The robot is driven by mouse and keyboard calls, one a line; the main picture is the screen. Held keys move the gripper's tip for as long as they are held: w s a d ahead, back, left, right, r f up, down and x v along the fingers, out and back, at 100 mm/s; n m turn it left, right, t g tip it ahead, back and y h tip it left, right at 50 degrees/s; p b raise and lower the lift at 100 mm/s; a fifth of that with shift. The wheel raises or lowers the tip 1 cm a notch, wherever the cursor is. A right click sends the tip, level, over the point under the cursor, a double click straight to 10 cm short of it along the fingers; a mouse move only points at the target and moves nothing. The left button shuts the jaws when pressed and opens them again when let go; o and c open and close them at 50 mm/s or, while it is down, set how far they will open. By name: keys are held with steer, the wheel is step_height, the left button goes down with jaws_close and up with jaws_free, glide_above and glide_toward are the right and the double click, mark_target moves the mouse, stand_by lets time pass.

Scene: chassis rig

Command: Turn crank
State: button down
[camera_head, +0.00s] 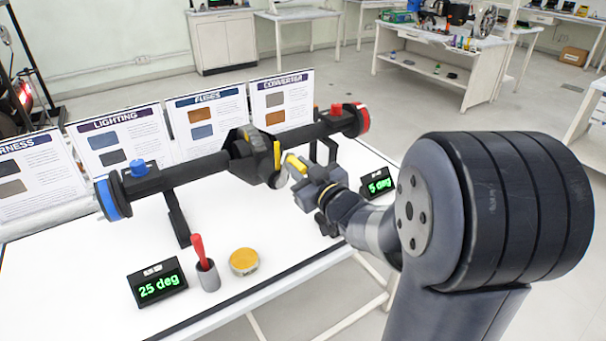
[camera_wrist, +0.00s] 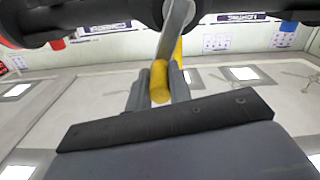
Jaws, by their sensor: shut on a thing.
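The crank is a short grey arm (camera_wrist: 174,32) with a yellow handle (camera_wrist: 160,82), low on the front of the black central housing (camera_head: 248,158). The yellow handle also shows in the head view (camera_head: 296,163). My gripper (camera_head: 305,174) reaches the crank from the right. In the wrist view its two grey fingers (camera_wrist: 160,90) are shut on the yellow handle, one on each side. A separate yellow piece (camera_head: 277,156) stands upright on the housing beside the crank. The finger tips are partly hidden in the head view.
The black axle has a blue left end (camera_head: 113,198) and red right end (camera_head: 362,118). Displays read "25 deg" (camera_head: 158,284) at left and "5 deg" (camera_head: 379,184) at right.

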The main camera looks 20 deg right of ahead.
steer(key=n+b, duration=0.1)
steer(key=a+n+b, duration=0.1)
steer(key=n+b, duration=0.1)
steer(key=shift+s+a+r, duration=0.2)
steer(key=shift+s+a, duration=0.05)
steer(key=shift+a, duration=0.15)
steer(key=c, duration=1.3)
jaws_free()
steer(key=p+v, duration=0.1)
steer(key=v, duration=0.9)
steer(key=shift+s, duration=0.4)
